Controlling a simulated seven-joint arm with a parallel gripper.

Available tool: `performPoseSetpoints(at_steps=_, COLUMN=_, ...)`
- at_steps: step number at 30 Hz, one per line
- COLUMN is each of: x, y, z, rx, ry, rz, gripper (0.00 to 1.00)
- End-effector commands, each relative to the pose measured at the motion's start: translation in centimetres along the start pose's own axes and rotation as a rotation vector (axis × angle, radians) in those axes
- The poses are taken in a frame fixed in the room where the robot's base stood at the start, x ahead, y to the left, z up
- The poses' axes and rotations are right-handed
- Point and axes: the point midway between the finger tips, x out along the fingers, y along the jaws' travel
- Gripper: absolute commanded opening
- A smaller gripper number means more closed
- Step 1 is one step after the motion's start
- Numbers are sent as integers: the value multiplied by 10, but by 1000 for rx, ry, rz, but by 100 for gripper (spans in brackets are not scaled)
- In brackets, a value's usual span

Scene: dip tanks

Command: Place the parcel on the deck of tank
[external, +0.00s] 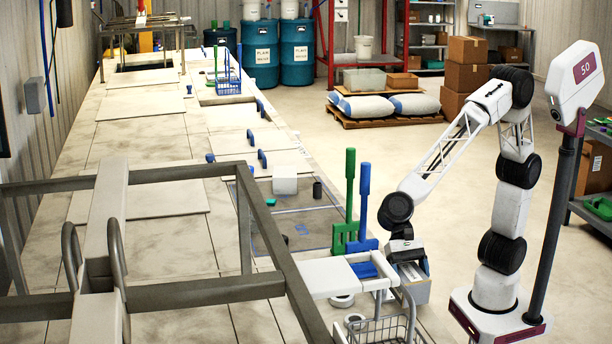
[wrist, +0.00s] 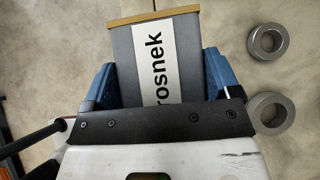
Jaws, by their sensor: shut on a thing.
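My gripper (external: 408,266) hangs low beside the right edge of the tank deck, at the end of the white arm. In the wrist view its blue fingers (wrist: 158,80) are shut on the two sides of a grey box (wrist: 130,45). The box has a white label with black letters reading "rosnek" and a tan far edge. It also shows under the gripper in the external view (external: 414,290); I cannot tell if it touches anything below. The long pale tank deck (external: 140,150) runs along the left. A white block (external: 284,181) sits on its dark grey panel.
Green and blue upright handles (external: 364,200) stand between deck and gripper. A metal rail frame (external: 270,210) crosses the front left. A wire basket (external: 385,330) stands close below. Pale rings (wrist: 270,112) lie right of the gripper. A display post (external: 555,220) stands at right.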

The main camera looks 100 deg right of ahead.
Motion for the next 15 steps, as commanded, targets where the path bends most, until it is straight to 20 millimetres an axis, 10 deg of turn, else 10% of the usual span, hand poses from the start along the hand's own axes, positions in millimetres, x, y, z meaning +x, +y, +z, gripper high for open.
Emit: performPoseSetpoints(at_steps=15, x=18, y=-34, z=14, rx=-1, ry=-1, rz=-1, gripper=44)
